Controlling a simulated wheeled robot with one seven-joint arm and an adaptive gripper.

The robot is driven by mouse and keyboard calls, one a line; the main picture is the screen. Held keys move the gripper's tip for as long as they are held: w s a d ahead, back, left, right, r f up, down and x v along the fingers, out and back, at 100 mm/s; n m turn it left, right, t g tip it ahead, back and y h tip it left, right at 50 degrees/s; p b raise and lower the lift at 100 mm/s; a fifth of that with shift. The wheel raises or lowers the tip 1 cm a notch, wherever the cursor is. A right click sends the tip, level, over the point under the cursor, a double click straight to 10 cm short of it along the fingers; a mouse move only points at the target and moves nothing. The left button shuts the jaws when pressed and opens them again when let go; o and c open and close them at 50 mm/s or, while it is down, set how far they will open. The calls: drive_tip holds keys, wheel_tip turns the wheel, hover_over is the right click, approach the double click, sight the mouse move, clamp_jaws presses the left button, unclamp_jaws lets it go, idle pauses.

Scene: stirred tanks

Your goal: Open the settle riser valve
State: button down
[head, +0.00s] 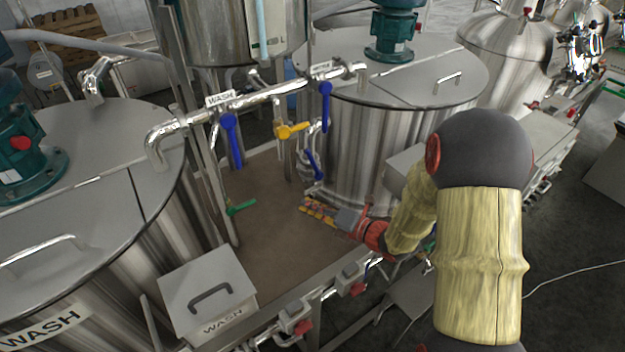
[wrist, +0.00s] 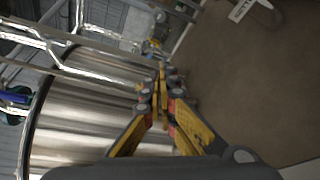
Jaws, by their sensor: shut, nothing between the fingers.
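Several lever valves hang on the shiny pipework between two steel tanks. Another blue lever (head: 325,103) hangs down below a second label (head: 321,66), too small to read, by the right tank. A yellow lever (head: 290,130) lies roughly level between them, with another blue lever (head: 312,163) lower down. I cannot read which one is the settle riser valve. My gripper (head: 308,206) is low in front of the right tank, below the levers and apart from them. Its fingers (wrist: 160,78) are shut and empty.
The right tank (head: 385,130) stands close behind my gripper; its wall (wrist: 85,90) fills the left of the wrist view. A green lever (head: 240,208) sits low at left. A grey WASH box (head: 207,290) stands in front. The brown floor (head: 270,230) between is clear.

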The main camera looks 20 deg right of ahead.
sight(313, 163)
drive_tip(key=w+d+r+m+t+p, duration=0.1)
drive_tip(key=w+r, duration=0.1)
drive_tip(key=w, duration=0.3)
drive_tip(key=w+d+r+m+t+h+p, duration=0.1)
drive_tip(key=w, duration=0.4)
drive_tip(key=shift+w+d+r+m+t+h, duration=0.15)
drive_tip(key=shift+d+r+m+t+h, duration=0.15)
drive_tip(key=shift+r+m+t, duration=0.1)
drive_tip(key=shift+d, duration=0.1)
drive_tip(key=shift+w+d+r+m+p, duration=0.2)
drive_tip(key=shift+d+r+m+p, duration=0.15)
drive_tip(key=shift+d+m+p, duration=0.15)
drive_tip(key=shift+w+d+r+m+p, duration=0.15)
drive_tip(key=shift+d+r+m+p, duration=0.2)
drive_tip(key=shift+d, duration=0.25)
